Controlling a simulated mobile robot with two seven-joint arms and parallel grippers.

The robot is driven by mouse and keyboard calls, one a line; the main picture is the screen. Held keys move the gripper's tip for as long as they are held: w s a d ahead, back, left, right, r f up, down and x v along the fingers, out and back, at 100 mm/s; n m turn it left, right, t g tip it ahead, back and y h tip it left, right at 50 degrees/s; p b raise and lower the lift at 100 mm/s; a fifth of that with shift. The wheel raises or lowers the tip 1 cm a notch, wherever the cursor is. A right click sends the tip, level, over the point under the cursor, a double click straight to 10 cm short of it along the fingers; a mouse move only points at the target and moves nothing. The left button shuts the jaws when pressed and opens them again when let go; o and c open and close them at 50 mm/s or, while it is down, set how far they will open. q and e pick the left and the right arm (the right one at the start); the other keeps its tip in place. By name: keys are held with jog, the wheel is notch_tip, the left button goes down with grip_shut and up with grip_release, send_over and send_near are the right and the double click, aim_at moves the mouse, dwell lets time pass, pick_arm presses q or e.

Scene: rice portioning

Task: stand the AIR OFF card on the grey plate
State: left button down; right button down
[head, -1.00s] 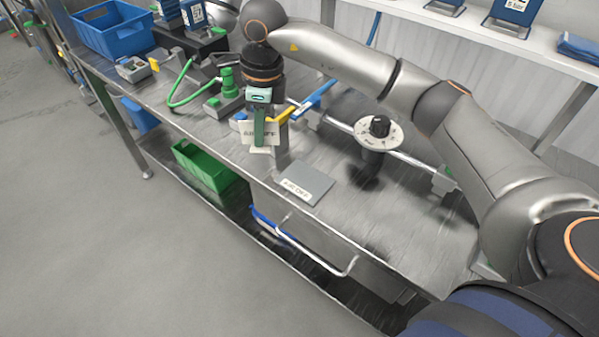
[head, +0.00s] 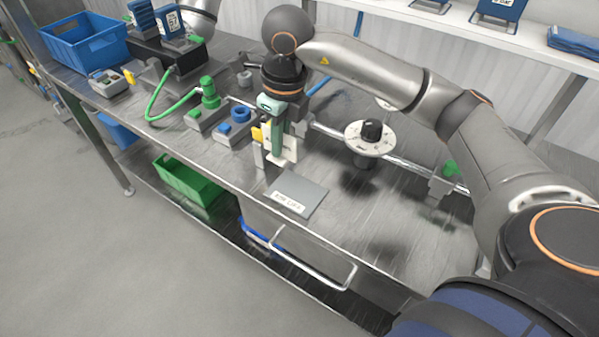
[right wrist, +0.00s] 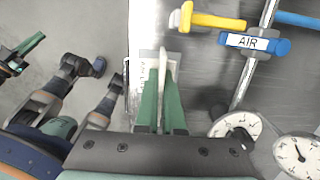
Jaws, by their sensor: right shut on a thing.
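The white AIR OFF card (head: 284,148) is held in my right gripper (head: 279,143), just behind the grey plate (head: 308,190) in the head view. In the right wrist view the card (right wrist: 163,70) is a thin pale edge between the green fingers of the right gripper (right wrist: 161,95). The plate lies flat near the bench's front edge, with a white lettered label along its front side. The fingers hide part of the card, and its gap to the plate is hard to judge. Green fingertips at the far left of the right wrist view appear to be my left gripper (right wrist: 24,54); its opening is unclear.
A round white dial (head: 370,150) with a black knob stands right of the gripper. The AIR-labelled blue handle (right wrist: 252,43) and a yellow handle (right wrist: 212,21) are on the pipe. Blue and green fittings stand left. The bench is bare right of the plate.

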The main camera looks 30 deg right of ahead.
aim_at(298, 187)
jog(key=f, duration=0.1)
jog(key=s+d+f, duration=0.2)
jog(key=f, duration=0.1)
jog(key=shift+s, duration=0.25)
jog(key=f, duration=0.3)
jog(key=shift+s+d+f, duration=0.1)
jog(key=shift+s+d, duration=0.15)
jog(key=shift+s, duration=0.05)
jog(key=shift+w+f, duration=0.1)
jog(key=shift+f, duration=0.25)
jog(key=shift+f, duration=0.15)
jog(key=c, duration=1)
grip_release()
jog(key=shift+c, duration=0.2)
